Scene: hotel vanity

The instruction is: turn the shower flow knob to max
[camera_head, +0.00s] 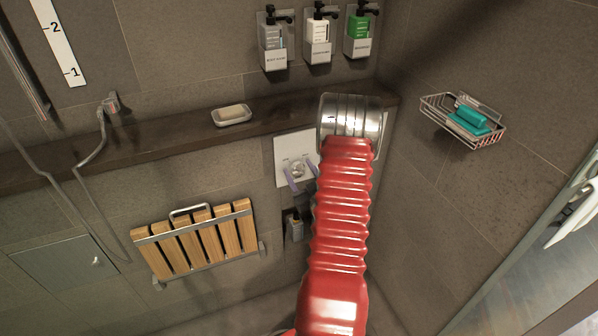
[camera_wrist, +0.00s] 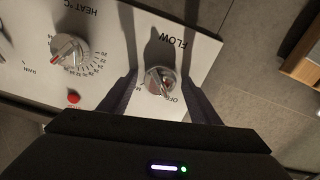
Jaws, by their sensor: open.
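The white shower control panel (camera_head: 283,148) is on the tiled wall below the ledge. In the wrist view, the panel (camera_wrist: 118,50) carries the round silver flow knob (camera_wrist: 158,79) under the word FLOW. The knob's indicator appears to point down toward the OFF label; the label on its left is partly hidden. My gripper (camera_wrist: 160,86) is open, with one dark finger on each side of the flow knob. Contact cannot be told. In the head view, my gripper (camera_head: 302,176) shows as two purplish fingers at the panel beside my red arm.
The heat knob (camera_wrist: 69,50) and a red button (camera_wrist: 73,98) are left of the flow knob. A soap dish (camera_head: 232,117) sits on the ledge (camera_head: 150,137). A wooden folding seat (camera_head: 198,241) is at lower left, a wire basket (camera_head: 462,122) at right.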

